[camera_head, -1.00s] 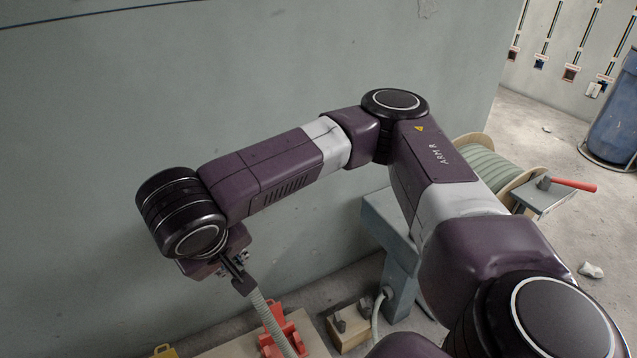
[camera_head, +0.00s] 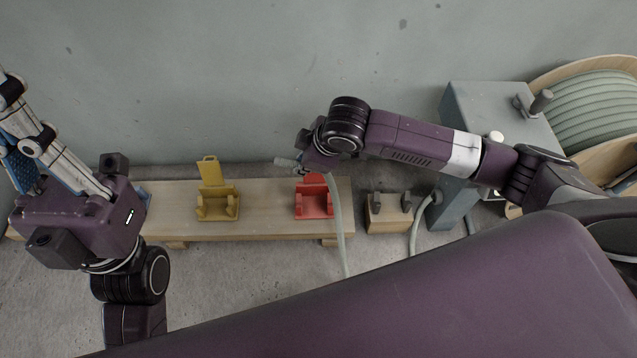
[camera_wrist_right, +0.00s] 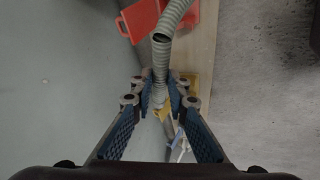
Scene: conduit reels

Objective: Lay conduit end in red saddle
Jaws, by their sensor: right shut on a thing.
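The red saddle (camera_head: 314,203) sits near the right end of a wooden board in the head view. It also shows at the top of the right wrist view (camera_wrist_right: 140,18). The grey-green ribbed conduit (camera_head: 338,222) hangs from my right gripper (camera_head: 300,158), past the saddle's right side and down over the board's front edge. My right gripper is shut on the conduit, above and behind the saddle.
A yellow saddle (camera_head: 217,204) stands on the board (camera_head: 266,220), left of the red one. A wooden block with dark clips (camera_head: 388,222) stands to the right, beside a grey pedestal (camera_head: 466,165) and a conduit reel (camera_head: 592,112). The wall is close behind.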

